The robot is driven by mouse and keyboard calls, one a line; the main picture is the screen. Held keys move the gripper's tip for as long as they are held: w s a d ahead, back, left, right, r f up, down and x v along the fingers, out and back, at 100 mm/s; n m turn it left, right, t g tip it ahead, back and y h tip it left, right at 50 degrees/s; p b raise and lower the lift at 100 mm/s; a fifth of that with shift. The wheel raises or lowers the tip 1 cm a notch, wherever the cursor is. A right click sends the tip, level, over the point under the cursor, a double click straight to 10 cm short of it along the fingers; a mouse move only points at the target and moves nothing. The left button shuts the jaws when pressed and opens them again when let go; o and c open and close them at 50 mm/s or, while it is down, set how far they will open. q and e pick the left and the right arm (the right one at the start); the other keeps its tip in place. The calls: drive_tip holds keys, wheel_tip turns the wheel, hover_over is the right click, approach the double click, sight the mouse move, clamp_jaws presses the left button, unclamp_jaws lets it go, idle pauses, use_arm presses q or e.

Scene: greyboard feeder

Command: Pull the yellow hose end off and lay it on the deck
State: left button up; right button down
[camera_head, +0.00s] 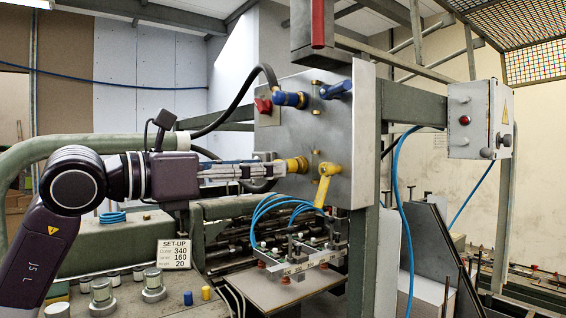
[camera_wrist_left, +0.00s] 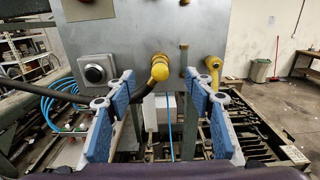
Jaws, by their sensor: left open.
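The yellow hose end (camera_head: 297,165) sits on the front of the grey metal panel (camera_head: 335,125), with a black hose (camera_head: 262,187) running from it. In the left wrist view the yellow hose end (camera_wrist_left: 159,69) shows between and just beyond the fingertips, with its hose hanging down and to the left. My left gripper (camera_head: 278,168) is open and level with the hose end; its blue-padded fingers (camera_wrist_left: 157,90) stand apart on either side. Whether they touch it cannot be told. The deck (camera_head: 180,303) lies below at the lower left. My right gripper is not in view.
A yellow lever (camera_head: 325,183) is right of the hose end. A blue hose end (camera_head: 290,99) is above it. Below is a suction bar with blue tubes (camera_head: 290,255). The deck carries metal cylinders (camera_head: 153,284), small blue and yellow pieces and a set-up sign (camera_head: 174,254).

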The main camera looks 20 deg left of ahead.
use_arm(q)
drive_tip(key=shift+p+x, duration=0.6)
drive_tip(key=shift+x, duration=1.7)
drive_tip(key=shift+w, duration=0.1)
clamp_jaws()
drive_tip(key=shift+a, duration=0.1)
drive_tip(key=b+v, duration=0.2)
drive_tip(key=v, duration=0.4)
drive_tip(key=shift+b, duration=0.4)
idle(0.4)
